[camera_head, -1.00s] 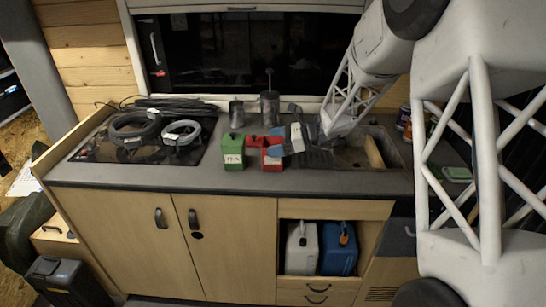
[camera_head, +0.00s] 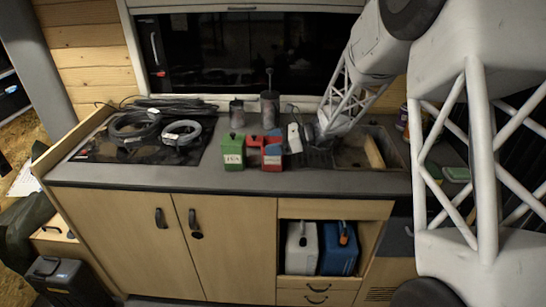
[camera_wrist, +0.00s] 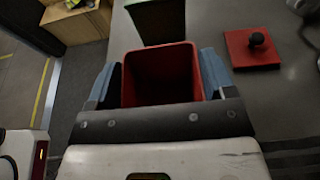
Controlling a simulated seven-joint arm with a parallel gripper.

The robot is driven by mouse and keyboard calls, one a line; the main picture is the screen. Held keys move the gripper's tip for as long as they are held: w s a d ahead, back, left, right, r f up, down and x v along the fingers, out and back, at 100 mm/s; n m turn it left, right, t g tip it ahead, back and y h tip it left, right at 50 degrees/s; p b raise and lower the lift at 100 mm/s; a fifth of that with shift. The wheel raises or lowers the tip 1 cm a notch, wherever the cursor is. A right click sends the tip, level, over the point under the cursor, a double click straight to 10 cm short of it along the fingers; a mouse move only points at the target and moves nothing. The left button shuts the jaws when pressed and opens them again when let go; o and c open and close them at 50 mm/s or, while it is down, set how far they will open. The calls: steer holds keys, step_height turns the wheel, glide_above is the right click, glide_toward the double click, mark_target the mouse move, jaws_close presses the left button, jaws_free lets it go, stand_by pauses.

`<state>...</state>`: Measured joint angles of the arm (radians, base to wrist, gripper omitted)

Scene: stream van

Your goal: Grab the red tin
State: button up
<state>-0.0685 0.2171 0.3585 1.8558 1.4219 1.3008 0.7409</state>
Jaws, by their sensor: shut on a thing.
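The red tin (camera_wrist: 160,75) is an open-topped square box between the blue fingers of my gripper (camera_wrist: 159,85) in the wrist view. The fingers are shut on two opposite sides of it. In the head view the tin (camera_head: 272,162) is at the counter's front, with a pale label facing forward. My gripper (camera_head: 274,142) reaches it from the right, and one blue finger covers part of its upper front. I cannot tell whether its base touches the counter. A red lid with a black knob (camera_wrist: 250,48) lies apart, flat on the counter.
A green tin (camera_head: 232,153) stands close to the left of the red tin. Two grey canisters (camera_head: 270,106) stand behind. A hob with coiled cables (camera_head: 135,130) is at left, and a sink (camera_head: 352,152) at right. The front edge of the counter (camera_head: 200,178) is close.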

steer(key=c, duration=0.5)
steer(key=shift+r, duration=0.1)
steer(key=shift+r, duration=0.8)
steer(key=s+d+r, duration=0.1)
steer(key=s+d, duration=0.1)
steer(key=s, duration=0.5)
steer(key=s+d+r, duration=0.2)
steer(key=s, duration=0.6)
steer(key=shift+s+d, duration=0.2)
steer(key=shift+d, duration=0.05)
steer(key=shift+r, duration=0.1)
